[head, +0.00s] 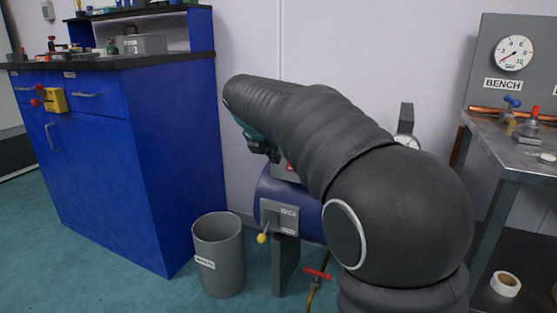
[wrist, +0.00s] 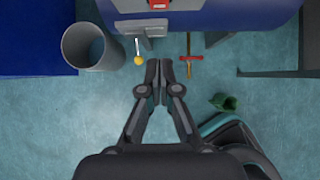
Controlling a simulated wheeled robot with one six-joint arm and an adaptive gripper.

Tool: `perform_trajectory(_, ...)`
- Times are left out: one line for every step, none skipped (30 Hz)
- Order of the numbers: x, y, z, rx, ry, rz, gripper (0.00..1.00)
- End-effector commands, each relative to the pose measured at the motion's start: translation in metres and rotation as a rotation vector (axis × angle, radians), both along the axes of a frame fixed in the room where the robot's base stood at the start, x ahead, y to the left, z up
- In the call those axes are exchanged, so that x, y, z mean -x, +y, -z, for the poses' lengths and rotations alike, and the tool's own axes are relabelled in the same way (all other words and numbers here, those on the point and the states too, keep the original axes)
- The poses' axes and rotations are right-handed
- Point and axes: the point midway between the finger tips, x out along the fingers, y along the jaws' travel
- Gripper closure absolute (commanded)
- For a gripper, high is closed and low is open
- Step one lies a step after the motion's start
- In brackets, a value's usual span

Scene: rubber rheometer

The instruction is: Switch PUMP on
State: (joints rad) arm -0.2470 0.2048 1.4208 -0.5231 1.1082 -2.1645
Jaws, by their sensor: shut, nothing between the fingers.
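A blue cylindrical tank (head: 272,195) stands by the wall, partly hidden behind my arm in the head view. It also shows along the top of the wrist view (wrist: 225,18). On its front is a grey plate with a yellow-tipped lever (head: 262,238), which hangs down; the lever shows in the wrist view (wrist: 138,60). A red part on a grey housing (wrist: 158,4) is cut off by the top of the wrist view. I cannot read a PUMP label. My gripper (wrist: 160,70) is shut and empty, apart from the tank, just right of the yellow tip in the picture.
A grey bin (head: 219,258) stands left of the tank. A red-handled valve (head: 317,273) is low in front. A blue cabinet (head: 110,160) is at left, and a metal bench (head: 510,158) with a gauge panel is at right. Floor in front is mostly clear.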

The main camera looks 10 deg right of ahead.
Motion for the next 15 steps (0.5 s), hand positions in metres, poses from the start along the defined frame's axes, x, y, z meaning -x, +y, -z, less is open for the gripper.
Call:
perform_trajectory(-0.004,-0.003,0.009,0.000,0.003,0.001,1.00)
perform_trajectory(-0.007,-0.005,0.014,0.001,0.003,0.000,1.00)
perform_trajectory(-0.010,-0.007,0.020,0.001,0.004,0.001,1.00)
perform_trajectory(-0.013,-0.009,0.025,0.001,0.004,0.001,1.00)
perform_trajectory(-0.016,-0.011,0.029,0.001,0.003,0.000,1.00)
perform_trajectory(-0.020,-0.014,0.035,0.001,0.004,0.001,1.00)
perform_trajectory(-0.023,-0.015,0.040,0.001,0.004,0.001,1.00)
perform_trajectory(-0.026,-0.017,0.044,0.001,0.004,0.001,1.00)
perform_trajectory(-0.029,-0.020,0.050,0.001,0.003,0.000,1.00)
perform_trajectory(-0.032,-0.021,0.055,0.001,0.003,0.000,1.00)
perform_trajectory(-0.035,-0.023,0.059,0.001,0.003,0.000,1.00)
perform_trajectory(-0.039,-0.026,0.065,0.001,0.003,0.000,1.00)
perform_trajectory(-0.041,-0.028,0.069,0.001,0.003,0.000,1.00)
perform_trajectory(-0.043,-0.029,0.073,0.001,0.003,0.000,1.00)
perform_trajectory(-0.050,-0.033,0.071,0.000,0.001,0.001,1.00)
